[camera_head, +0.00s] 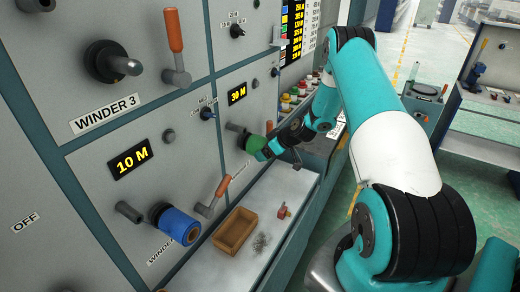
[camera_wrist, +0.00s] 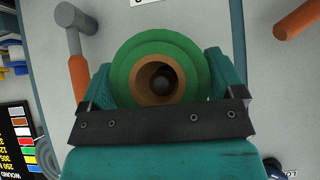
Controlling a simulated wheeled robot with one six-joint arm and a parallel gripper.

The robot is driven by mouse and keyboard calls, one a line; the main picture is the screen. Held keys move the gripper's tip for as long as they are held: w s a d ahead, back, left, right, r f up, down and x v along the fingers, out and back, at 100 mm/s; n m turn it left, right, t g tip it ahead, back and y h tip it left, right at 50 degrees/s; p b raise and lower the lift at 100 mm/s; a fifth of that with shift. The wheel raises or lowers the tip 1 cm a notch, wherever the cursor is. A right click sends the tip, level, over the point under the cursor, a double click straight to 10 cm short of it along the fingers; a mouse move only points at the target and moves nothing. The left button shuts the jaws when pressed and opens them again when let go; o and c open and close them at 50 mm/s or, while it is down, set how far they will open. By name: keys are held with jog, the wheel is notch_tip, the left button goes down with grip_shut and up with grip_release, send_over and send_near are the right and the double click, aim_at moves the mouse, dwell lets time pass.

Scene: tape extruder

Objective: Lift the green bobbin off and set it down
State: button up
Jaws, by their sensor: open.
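The green bobbin (camera_head: 252,143) is on a spindle on the machine's front panel, below the "30 M" display. In the wrist view the green bobbin (camera_wrist: 160,45) faces the camera end on, with a brown core and a dark spindle end in its middle. My gripper (camera_head: 268,146) is at the bobbin. In the wrist view my gripper (camera_wrist: 160,80) is open, with one finger on each side of the bobbin. I cannot tell whether the fingers touch it. In the head view the gripper and arm partly hide the bobbin.
A blue bobbin (camera_head: 177,223) sits on the lower spindle below the "10 M" display. An orange-handled lever (camera_head: 213,196) sticks out near it. A brown tray (camera_head: 235,230) and a small red item (camera_head: 283,212) stand on the ledge (camera_head: 267,249), which has bare room.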

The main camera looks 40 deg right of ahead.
jog(key=c, duration=1.2)
jog(key=shift+s+d+b, duration=0.2)
jog(key=shift+s+d, duration=0.35)
jog(key=shift+s, duration=1.05)
jog(key=shift+s+d+b, duration=0.15)
jog(key=shift+s+d, duration=0.4)
jog(key=shift+s, duration=1)
jog(key=shift+s+d+b, duration=0.2)
jog(key=shift+s+d, duration=0.35)
jog(key=shift+s, duration=1.05)
jog(key=shift+c, duration=0.2)
